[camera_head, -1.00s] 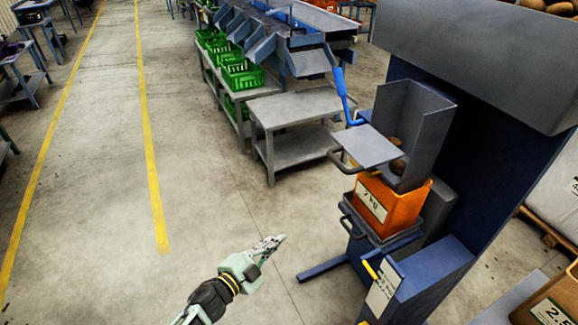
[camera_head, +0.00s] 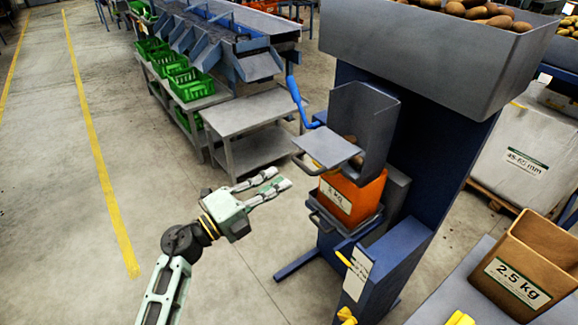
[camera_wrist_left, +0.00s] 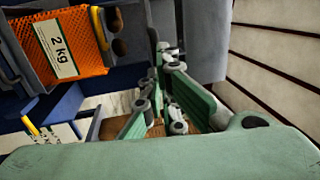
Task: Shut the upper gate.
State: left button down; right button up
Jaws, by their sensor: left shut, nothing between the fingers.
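The upper gate (camera_head: 329,148) is a flat grey plate with a dark bar handle (camera_head: 303,163) on its left edge. It sticks out level from the grey chute (camera_head: 373,132) above an orange 2 kg box (camera_head: 348,188). A few potatoes show behind the plate. My left gripper (camera_head: 281,180) is shut and empty, left of the orange box and below the handle, apart from both in the picture. In the left wrist view its fingers (camera_wrist_left: 165,95) show, with the orange box (camera_wrist_left: 85,42) at upper left. My right gripper is not in view.
A lower tray with a handle (camera_head: 318,219) sits under the box. A blue lever (camera_head: 296,98) stands behind the gate. A grey hopper (camera_head: 425,50) with potatoes overhangs the machine. A 2.5 kg box (camera_head: 500,278) is at lower right. The floor (camera_head: 65,240) at left is clear.

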aim_at(300, 166)
pick_arm(q)
jog(key=p+x, duration=0.1)
jog(key=x, duration=0.3)
jog(key=shift+w+d, duration=0.2)
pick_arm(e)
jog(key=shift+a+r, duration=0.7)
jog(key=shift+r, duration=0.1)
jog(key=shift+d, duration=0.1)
